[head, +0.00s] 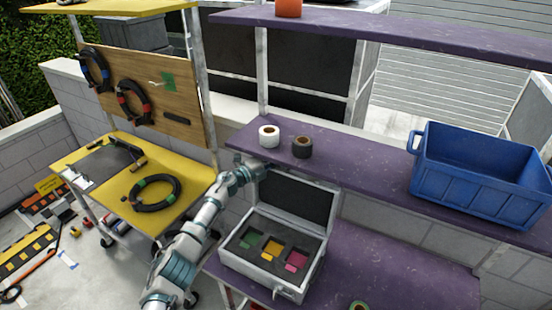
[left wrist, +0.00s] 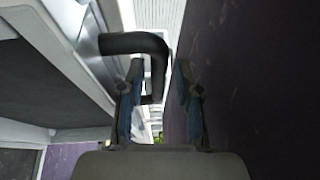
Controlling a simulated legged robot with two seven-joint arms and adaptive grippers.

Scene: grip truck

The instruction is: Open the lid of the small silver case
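The small silver case (head: 235,264) stands on the lower purple table. Its lid (head: 300,201) is raised, nearly upright, and shows a dark lining. Inside, dark foam holds green, yellow and pink pieces. My left gripper (head: 262,167) is at the lid's upper left corner; its fingers are hard to make out there. In the left wrist view my left gripper (left wrist: 160,66) has its fingers apart. A black bent handle (left wrist: 128,43) on a silver surface reaches between them, and I cannot tell whether they touch it. My right gripper is not in view.
A yellow cart (head: 110,185) with a black ring stands left. The lower purple table (head: 405,265) is mostly clear to the right.

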